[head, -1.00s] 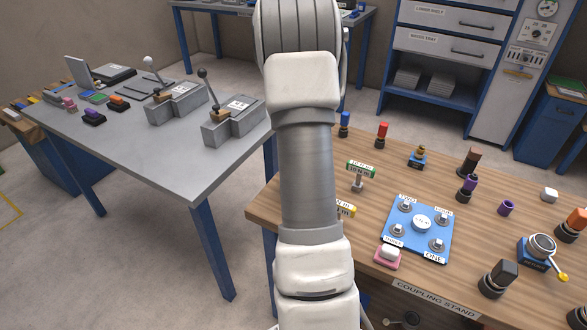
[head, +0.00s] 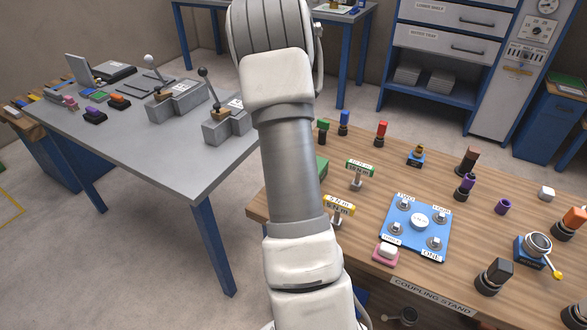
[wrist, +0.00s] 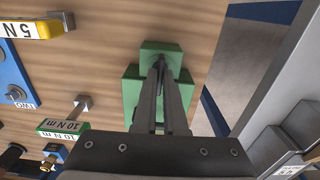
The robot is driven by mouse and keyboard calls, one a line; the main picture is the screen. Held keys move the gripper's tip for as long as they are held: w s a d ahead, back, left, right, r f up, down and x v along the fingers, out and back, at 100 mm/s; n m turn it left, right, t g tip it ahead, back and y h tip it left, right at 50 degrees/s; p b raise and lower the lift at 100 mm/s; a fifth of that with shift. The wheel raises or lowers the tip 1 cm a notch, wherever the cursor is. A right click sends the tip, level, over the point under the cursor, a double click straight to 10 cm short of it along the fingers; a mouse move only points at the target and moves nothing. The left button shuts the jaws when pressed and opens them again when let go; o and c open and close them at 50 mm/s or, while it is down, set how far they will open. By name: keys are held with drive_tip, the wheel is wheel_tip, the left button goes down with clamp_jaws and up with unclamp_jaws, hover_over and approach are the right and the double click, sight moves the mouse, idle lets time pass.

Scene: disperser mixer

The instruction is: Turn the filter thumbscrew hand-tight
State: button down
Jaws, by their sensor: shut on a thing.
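In the wrist view a green stepped block (wrist: 158,48) sits at the edge of the wooden bench. My gripper (wrist: 164,66) points at it, with its two long fingers drawn together over the block. The fingers are shut on a small part there, which I take to be the filter thumbscrew; the fingers hide most of it, and its turn cannot be read. In the head view part of a green block (head: 321,166) shows beside my arm, which hides my gripper.
Close by on the wooden bench (head: 370,215) stand a yellow 5 N m tag (head: 340,205) and a green 10 N m tag (head: 360,168). A blue plate (head: 415,228) with several fittings lies to their right. A grey table (head: 150,125) with lever boxes is left of my arm.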

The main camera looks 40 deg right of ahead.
idle(0.4)
drive_tip(key=c, duration=1)
unclamp_jaws()
drive_tip(key=shift+r, duration=0.1)
wheel_tip(320, 180, up, 17)
drive_tip(key=shift+r+p, duration=0.15)
drive_tip(key=shift+p, duration=0.85)
